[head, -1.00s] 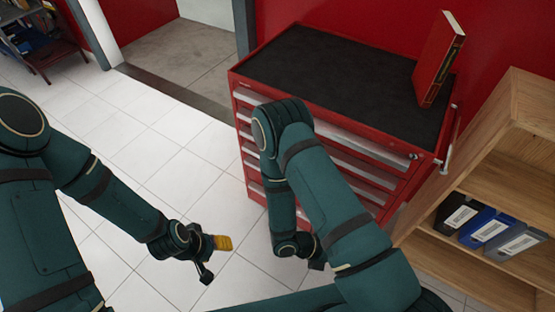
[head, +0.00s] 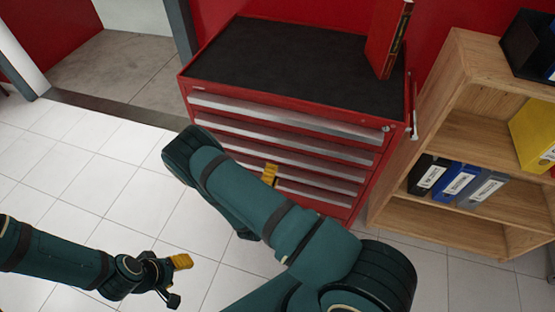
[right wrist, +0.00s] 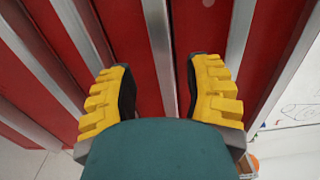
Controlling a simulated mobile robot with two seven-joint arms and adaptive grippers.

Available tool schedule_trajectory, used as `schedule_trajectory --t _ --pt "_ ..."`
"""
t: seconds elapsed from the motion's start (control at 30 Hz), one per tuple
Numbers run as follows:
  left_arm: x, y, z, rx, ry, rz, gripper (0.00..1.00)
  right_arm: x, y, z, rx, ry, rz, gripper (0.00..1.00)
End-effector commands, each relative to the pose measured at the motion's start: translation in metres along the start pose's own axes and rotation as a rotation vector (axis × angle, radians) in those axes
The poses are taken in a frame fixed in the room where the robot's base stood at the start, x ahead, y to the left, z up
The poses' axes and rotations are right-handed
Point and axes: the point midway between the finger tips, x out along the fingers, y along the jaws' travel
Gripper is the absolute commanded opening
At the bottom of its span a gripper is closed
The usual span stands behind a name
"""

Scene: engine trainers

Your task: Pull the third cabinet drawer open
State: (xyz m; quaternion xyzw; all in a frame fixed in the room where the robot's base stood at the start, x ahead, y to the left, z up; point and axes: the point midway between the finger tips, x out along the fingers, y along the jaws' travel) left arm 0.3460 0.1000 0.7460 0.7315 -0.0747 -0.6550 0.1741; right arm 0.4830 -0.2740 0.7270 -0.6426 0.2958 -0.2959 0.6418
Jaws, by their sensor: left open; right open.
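The red cabinet (head: 300,85) has a stack of drawers with long silver handle rails, and all of them look closed. The third drawer's handle (head: 322,164) shows to the right of my right arm, which hides its left part. My right gripper (right wrist: 160,82) is open in front of the drawer fronts. In the right wrist view a silver rail (right wrist: 158,45) runs between its yellow fingers, with no clear contact. In the head view only a yellow finger of it shows, near the lower drawers. My left gripper (head: 178,281) is open and empty over the floor.
A red book (head: 388,40) stands on the cabinet's black top. A wooden shelf (head: 450,85) with binders stands close to the cabinet's right side. The tiled floor (head: 90,170) in front and to the left is clear.

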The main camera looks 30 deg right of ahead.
Motion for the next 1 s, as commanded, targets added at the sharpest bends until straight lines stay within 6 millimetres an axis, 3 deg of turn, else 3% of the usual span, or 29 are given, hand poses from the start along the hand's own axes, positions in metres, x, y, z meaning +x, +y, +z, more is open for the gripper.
schedule_trajectory --t 0.1,0.33,0.8,0.93,1.0 --pt "0.003 -0.001 0.000 0.000 0.002 0.000 0.55 0.024 0.000 -0.001 0.003 0.004 -0.002 0.50" --pt "0.006 -0.003 -0.001 0.000 0.003 0.000 0.55 0.055 0.000 -0.001 0.003 0.003 -0.001 0.50" --pt "0.007 -0.003 -0.001 0.000 0.004 0.000 0.55 0.065 0.000 0.000 0.001 0.001 0.000 0.50" --pt "0.007 -0.003 -0.001 0.000 0.004 0.000 0.55 0.065 0.000 0.000 0.001 0.001 0.000 0.04" --pt "0.007 -0.003 -0.001 0.000 0.004 0.000 0.55 0.064 0.001 0.000 0.001 0.001 0.002 0.00"
